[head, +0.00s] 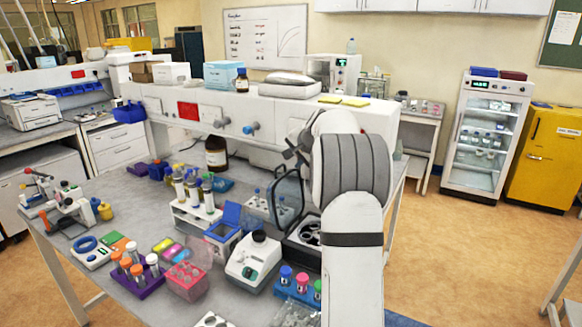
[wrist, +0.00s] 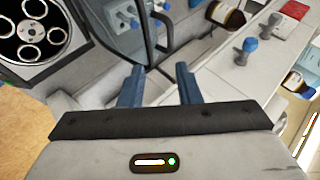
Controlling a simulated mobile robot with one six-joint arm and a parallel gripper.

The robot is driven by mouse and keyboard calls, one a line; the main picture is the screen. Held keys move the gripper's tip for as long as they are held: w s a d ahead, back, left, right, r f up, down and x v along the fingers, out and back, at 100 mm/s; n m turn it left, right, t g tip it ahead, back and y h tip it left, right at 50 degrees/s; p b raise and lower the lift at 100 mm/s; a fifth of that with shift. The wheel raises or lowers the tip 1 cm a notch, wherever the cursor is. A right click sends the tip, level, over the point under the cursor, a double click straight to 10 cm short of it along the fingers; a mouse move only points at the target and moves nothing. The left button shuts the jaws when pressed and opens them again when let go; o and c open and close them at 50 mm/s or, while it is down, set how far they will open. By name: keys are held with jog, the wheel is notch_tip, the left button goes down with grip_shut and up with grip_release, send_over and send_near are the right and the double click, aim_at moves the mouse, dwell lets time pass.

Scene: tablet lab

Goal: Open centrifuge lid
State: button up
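The centrifuge (head: 291,239) stands on the grey bench with its rotor (head: 310,233) uncovered. Its dark-framed, see-through lid (head: 275,191) stands raised, roughly upright, at the back of the body. In the wrist view the rotor (wrist: 31,38) shows at the upper left, and the lid's dark frame (wrist: 150,35) runs down toward my fingers. My gripper (wrist: 158,82) is open with two blue fingers apart and nothing seen between them. In the head view my gripper (head: 295,150) is above the lid, near its top; whether it touches the lid I cannot tell. My arm hides part of the centrifuge's right side.
A white balance-like device (head: 254,262) stands left of the centrifuge, and a blue tube rack (head: 297,289) stands in front. A brown bottle (head: 216,154) is behind to the left. A white shelf (head: 270,108) with blue valves runs along the back.

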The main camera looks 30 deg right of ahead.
jog(key=shift+v, duration=1.1)
jog(key=shift+c, duration=0.3)
